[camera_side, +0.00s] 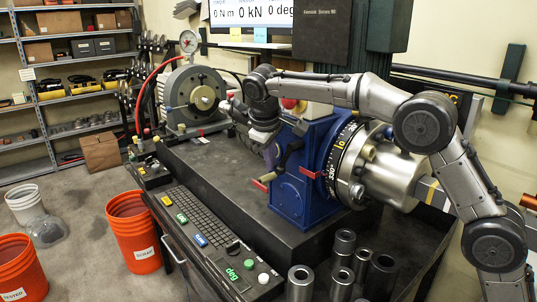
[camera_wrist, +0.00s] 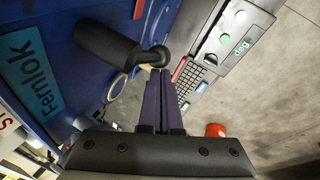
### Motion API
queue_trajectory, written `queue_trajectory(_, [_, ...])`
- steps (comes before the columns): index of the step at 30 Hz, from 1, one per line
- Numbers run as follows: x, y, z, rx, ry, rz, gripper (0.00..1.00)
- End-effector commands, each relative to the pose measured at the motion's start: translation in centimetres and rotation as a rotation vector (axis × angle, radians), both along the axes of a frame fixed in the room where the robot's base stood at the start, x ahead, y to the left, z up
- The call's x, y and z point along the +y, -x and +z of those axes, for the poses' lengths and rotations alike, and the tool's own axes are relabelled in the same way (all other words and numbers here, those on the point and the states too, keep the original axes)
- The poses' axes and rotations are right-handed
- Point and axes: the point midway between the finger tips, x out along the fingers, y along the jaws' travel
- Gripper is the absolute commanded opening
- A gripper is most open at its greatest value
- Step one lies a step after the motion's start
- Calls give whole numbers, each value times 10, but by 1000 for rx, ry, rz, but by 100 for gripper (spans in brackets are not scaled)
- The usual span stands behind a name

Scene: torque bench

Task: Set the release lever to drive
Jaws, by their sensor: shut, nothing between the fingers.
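The release lever (camera_side: 291,146) appears to be the dark-handled arm on the front of the blue gearbox housing (camera_side: 292,196). In the wrist view its thick black grip (camera_wrist: 104,42) points left, with a rounded black joint at its right end. Red tags stand on the housing at left (camera_side: 259,185) and right (camera_side: 307,172) below the lever; their lettering is not readable. My gripper (camera_side: 270,156) is just left of the lever. Its purple fingers (camera_wrist: 161,72) are shut and empty, with the tips close to the rounded joint. I cannot tell whether they touch it.
A black dial ring (camera_side: 342,152) and metal cylinder (camera_side: 396,178) adjoin the housing at right. A keyboard (camera_side: 200,214) and button panel (camera_side: 247,275) lie along the bench front. Several sockets (camera_side: 343,245) stand at front right. Orange buckets (camera_side: 134,232) stand on the floor.

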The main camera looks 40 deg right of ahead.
Motion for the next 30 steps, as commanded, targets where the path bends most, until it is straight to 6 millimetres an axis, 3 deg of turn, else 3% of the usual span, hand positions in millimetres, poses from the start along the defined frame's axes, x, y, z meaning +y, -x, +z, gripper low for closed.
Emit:
queue_trajectory(12, [0, 11, -10, 4, 1, -1, 0])
queue_trajectory(30, [0, 12, -11, 1, 0, 0, 0])
